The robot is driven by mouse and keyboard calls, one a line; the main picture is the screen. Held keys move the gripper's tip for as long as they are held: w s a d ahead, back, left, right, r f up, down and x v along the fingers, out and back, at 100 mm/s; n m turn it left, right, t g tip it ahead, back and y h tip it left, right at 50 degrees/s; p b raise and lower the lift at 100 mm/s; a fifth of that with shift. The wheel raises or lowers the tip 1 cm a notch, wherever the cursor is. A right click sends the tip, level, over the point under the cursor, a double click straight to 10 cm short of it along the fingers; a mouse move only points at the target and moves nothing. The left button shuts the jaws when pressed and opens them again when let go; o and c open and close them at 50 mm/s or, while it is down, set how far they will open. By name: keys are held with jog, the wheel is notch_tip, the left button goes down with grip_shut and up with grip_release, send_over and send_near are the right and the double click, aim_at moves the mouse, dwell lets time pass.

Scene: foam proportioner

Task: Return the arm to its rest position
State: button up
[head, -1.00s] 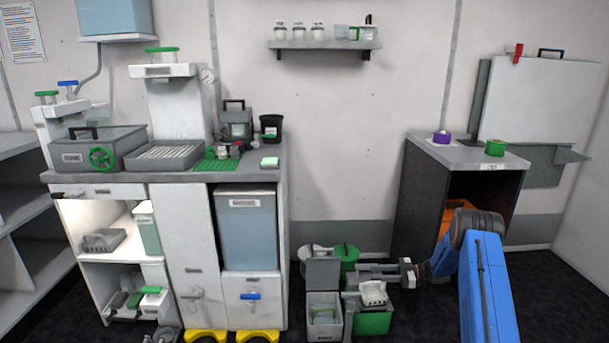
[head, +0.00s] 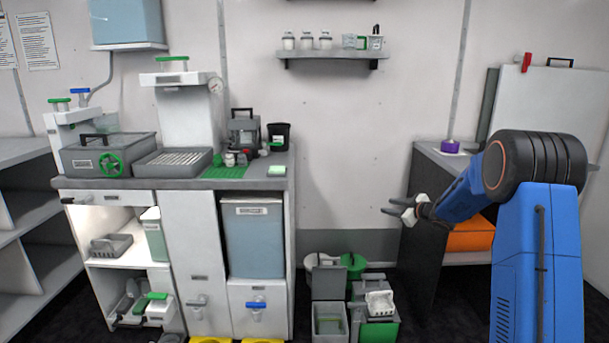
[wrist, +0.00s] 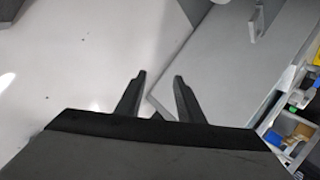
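My gripper (head: 387,205) is up in the air in front of the back wall, left of the dark right-hand cabinet (head: 424,220) and above the bins on the floor. My blue arm is bent, with its elbow high at the right. In the wrist view my gripper (wrist: 159,78) has its two dark fingers apart, with nothing between them. Part of the right-hand cabinet is hidden behind my arm.
Grey and green bins (head: 328,318) stand on the floor below my gripper. The left counter (head: 180,182) carries a press, trays and tubs. A wall shelf (head: 330,53) holds small jars. A purple roll (head: 450,147) sits on the right cabinet. The air around my gripper is clear.

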jog(key=s+d+r+m+h, duration=0.2)
jog(key=s+r+m+h, duration=0.25)
jog(key=s+r, duration=0.5)
jog(key=s+d+r+m+g+h, duration=0.1)
jog(key=s+r+m+h, duration=0.15)
jog(key=s, duration=0.55)
jog(key=s+r+m+h, duration=0.1)
jog(key=s+r+h, duration=0.15)
jog(key=s, duration=0.45)
jog(key=s+a+f+m+g+y, duration=0.1)
jog(key=s+a+f+g, duration=0.1)
jog(key=s, duration=1.2)
jog(key=s+a+f+m+g+y, duration=0.1)
jog(key=s+a+f, duration=0.3)
jog(key=s, duration=1)
jog(key=s+a+f+m+g+y, duration=0.1)
jog(key=s+a+f+g, duration=0.2)
jog(key=s, duration=1.2)
jog(key=shift+f+g, duration=0.3)
jog(key=shift+g, duration=0.2)
